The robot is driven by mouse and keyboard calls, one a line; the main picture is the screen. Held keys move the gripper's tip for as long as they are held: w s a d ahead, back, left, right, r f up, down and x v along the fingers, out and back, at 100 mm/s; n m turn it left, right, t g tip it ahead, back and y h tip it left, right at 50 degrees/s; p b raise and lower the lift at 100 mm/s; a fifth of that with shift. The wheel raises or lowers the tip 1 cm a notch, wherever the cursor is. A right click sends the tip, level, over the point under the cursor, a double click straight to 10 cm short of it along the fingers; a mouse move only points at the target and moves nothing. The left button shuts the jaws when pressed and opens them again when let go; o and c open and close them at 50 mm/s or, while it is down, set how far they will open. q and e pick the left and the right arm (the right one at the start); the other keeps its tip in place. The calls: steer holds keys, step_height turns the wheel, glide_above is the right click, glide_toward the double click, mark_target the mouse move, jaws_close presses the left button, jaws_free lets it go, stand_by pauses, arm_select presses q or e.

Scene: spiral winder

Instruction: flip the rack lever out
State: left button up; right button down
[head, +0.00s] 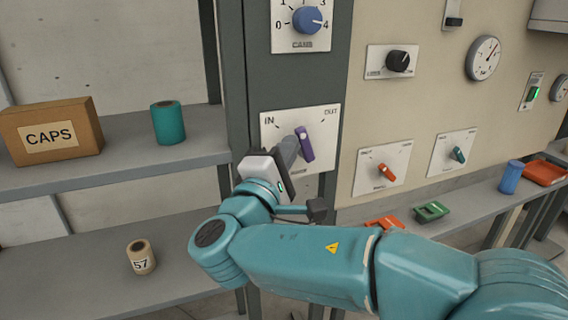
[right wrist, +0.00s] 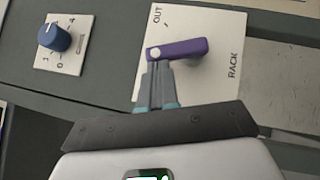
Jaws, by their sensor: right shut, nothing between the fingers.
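The purple rack lever (head: 305,144) sits on a white plate (head: 325,118) marked IN at the left and OUT at the right in the head view. The lever stands near upright there, its lower end leaning slightly right. In the right wrist view the lever (right wrist: 182,49) lies across the plate (right wrist: 205,20), below the OUT label, with a pale dot at its left end. My right gripper (head: 292,143) is shut and empty, its tips close against the lever's left side. Its fingertips (right wrist: 157,66) are by the dotted end; I cannot tell if they touch. My left gripper is out of view.
A blue knob (head: 307,19) is above the plate; it also shows in the right wrist view (right wrist: 54,37). An orange lever (head: 387,172) and a teal lever (head: 458,154) are to the right. Shelves at left hold a CAPS box (head: 52,130) and a teal spool (head: 167,124).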

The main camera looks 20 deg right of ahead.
mark_target(305, 130)
steer(key=d+r+m+g+y, duration=0.1)
steer(key=m, duration=0.1)
steer(key=d+r+m+g+y, duration=0.1)
steer(key=m+g+y, duration=0.1)
steer(key=m, duration=0.1)
steer(key=shift+d+r+g, duration=0.2)
steer(key=shift+r+g, duration=0.1)
steer(key=shift+r, duration=0.05)
steer(key=d+m+y, duration=0.1)
steer(key=d+m+g+y+p, duration=0.1)
steer(key=d+y, duration=0.1)
steer(key=shift+w+d+r+m+y+p, duration=0.1)
steer(key=shift+r+m+y+p, duration=0.05)
steer(key=shift+m+y+p, duration=0.15)
steer(key=shift+g, duration=0.3)
steer(key=shift+r, duration=0.1)
stand_by(0.3)
